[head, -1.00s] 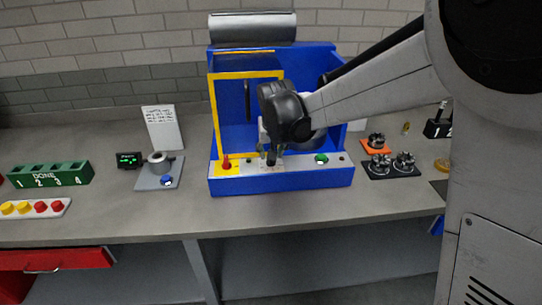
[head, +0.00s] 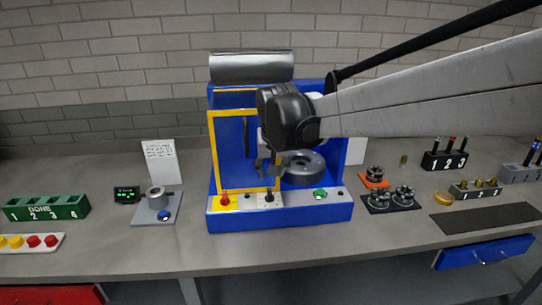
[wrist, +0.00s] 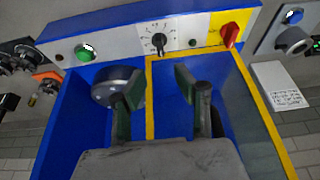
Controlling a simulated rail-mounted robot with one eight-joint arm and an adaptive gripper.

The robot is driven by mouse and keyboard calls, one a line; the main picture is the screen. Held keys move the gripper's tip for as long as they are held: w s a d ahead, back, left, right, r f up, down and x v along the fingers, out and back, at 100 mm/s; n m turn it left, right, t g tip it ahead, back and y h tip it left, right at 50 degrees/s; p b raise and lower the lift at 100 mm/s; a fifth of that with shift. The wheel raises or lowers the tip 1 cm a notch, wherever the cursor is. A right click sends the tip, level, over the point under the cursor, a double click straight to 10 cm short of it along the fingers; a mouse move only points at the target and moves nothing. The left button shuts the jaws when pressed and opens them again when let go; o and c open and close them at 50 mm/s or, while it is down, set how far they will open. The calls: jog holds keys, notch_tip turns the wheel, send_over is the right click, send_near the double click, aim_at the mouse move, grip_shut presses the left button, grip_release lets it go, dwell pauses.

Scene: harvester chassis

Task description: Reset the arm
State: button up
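My arm reaches in from the right in the head view. My gripper (head: 268,168) hangs in front of the blue machine (head: 333,212), above its front control panel. In the wrist view my gripper (wrist: 158,92) shows two fingers spread apart with nothing between them. The black dial (wrist: 158,41) on its white plate lies beyond the fingertips, apart from them. A round grey metal part (wrist: 112,88) inside the machine is partly hidden behind the left finger.
The panel carries a red switch (head: 225,198) and a green button (head: 320,194). A yellow-framed door (head: 213,150) stands at the machine's left. Gear-like parts on black and orange pads (head: 376,205) sit to the right. The front counter strip is clear.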

jog(key=s+d+t, duration=0.1)
jog(key=s+d, duration=0.5)
jog(key=s, duration=0.3)
jog(key=s+d+f+m+b, duration=0.1)
jog(key=s+d, duration=0.6)
jog(key=s, duration=0.3)
jog(key=s+d+f+t, duration=0.1)
jog(key=s+d, duration=0.5)
jog(key=s, duration=0.3)
jog(key=shift+s+d+f+t+h, duration=0.2)
jog(key=shift+s+d+t+h, duration=0.1)
jog(key=shift+s, duration=0.1)
jog(key=shift+c, duration=0.4)
